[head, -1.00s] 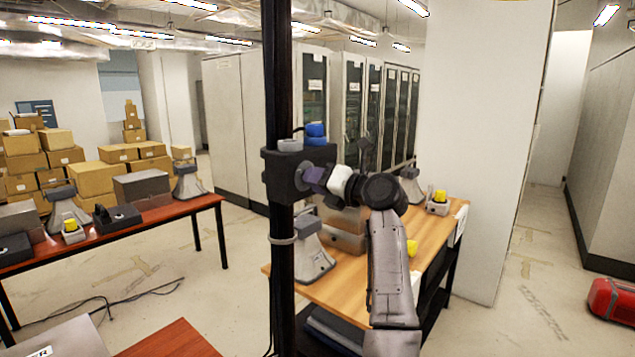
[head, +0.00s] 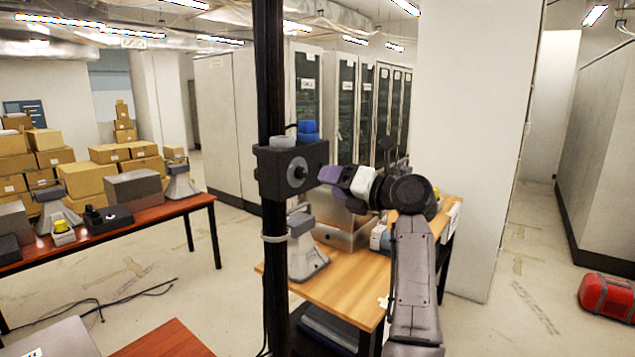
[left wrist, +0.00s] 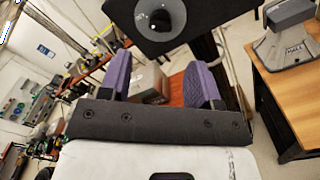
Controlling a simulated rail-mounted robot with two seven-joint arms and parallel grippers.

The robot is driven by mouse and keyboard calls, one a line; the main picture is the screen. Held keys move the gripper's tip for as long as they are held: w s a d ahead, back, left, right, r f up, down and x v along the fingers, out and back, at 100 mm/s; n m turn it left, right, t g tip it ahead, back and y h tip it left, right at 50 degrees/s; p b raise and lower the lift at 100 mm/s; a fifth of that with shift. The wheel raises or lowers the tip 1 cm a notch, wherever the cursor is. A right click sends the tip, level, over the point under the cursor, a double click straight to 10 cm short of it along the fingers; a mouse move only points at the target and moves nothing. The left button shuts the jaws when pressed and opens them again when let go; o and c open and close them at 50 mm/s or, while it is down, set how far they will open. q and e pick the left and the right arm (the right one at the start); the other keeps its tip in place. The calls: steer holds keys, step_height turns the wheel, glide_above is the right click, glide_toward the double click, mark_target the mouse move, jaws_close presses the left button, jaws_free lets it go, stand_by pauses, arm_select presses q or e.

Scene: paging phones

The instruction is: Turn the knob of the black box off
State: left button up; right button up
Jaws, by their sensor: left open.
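The black box (head: 268,172) is fixed to a dark upright pole, with a round dark knob (head: 298,172) on its face towards my gripper. I cannot read the knob's setting. My left gripper (head: 326,173) has purple fingers just right of the box. In the left wrist view the gripper (left wrist: 163,72) is open, its fingers empty and apart from the knob. My right gripper is not visible.
A blue cap (head: 307,130) and a grey piece sit on the box. Behind the arm is a wooden table (head: 335,268) with a grey horn-shaped device (head: 303,250). A red table (head: 165,212) stands left. A red case (head: 608,298) lies on the floor at right.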

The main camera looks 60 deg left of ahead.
arm_select(q)
steer(key=v, duration=0.7)
steer(key=shift+r, duration=0.15)
stand_by(0.4)
